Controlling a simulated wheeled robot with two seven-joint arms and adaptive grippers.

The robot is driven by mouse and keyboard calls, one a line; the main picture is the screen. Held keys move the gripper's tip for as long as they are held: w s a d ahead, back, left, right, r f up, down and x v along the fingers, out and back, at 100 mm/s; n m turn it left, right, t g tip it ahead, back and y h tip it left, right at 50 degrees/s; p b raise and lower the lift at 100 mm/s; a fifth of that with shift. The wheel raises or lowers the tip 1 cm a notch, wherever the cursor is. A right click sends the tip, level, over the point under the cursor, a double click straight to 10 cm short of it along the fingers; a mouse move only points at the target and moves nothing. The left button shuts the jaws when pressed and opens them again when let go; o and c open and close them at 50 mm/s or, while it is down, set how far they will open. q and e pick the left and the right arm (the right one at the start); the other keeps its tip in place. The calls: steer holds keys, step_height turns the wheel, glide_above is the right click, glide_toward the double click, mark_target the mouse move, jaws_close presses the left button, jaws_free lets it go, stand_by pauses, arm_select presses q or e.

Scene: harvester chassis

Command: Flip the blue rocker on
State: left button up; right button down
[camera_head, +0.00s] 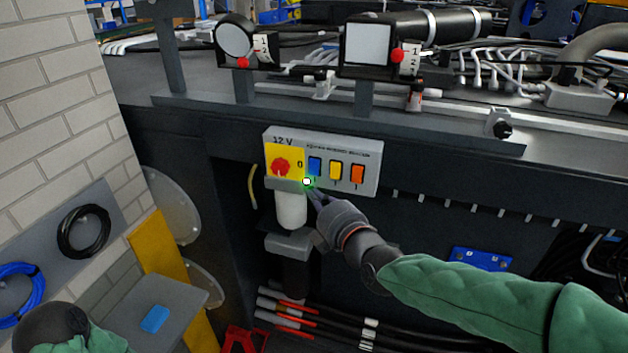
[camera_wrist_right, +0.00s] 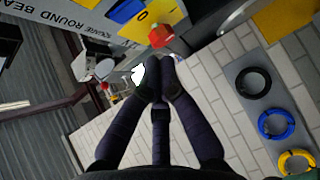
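The blue rocker (camera_head: 314,166) sits on a light grey 12 V switch panel (camera_head: 372,148), between a red knob (camera_head: 281,167) on a yellow plate and a yellow rocker (camera_head: 336,171). Whether it is on or off is too small to tell. My right gripper (camera_head: 313,194) is just below the blue rocker, in front of the panel's lower edge; contact cannot be told. In the right wrist view, its fingers (camera_wrist_right: 160,80) come together at the tips with nothing seen between them. The red knob (camera_wrist_right: 161,36) is just beyond them.
An orange rocker (camera_head: 357,174) sits right of the yellow one. A white cylinder (camera_head: 291,208) hangs below the knob. Two framed gauges with red dots stand on the ledge above. A brick wall (camera_head: 50,70) is at left, and cables with red ends (camera_head: 285,312) lie below.

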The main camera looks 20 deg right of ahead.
mark_target(314, 182)
steer(key=shift+w+d+f+p, duration=0.15)
steer(key=shift+w+d+p, duration=0.1)
steer(key=shift+w, duration=0.85)
steer(key=shift+w+d+f+p, duration=0.1)
steer(key=shift+w+d+p, duration=0.15)
steer(key=shift+w, duration=0.9)
steer(key=shift+w+d+f+p, duration=0.15)
steer(key=shift+w+d, duration=0.1)
steer(key=shift+w, duration=0.85)
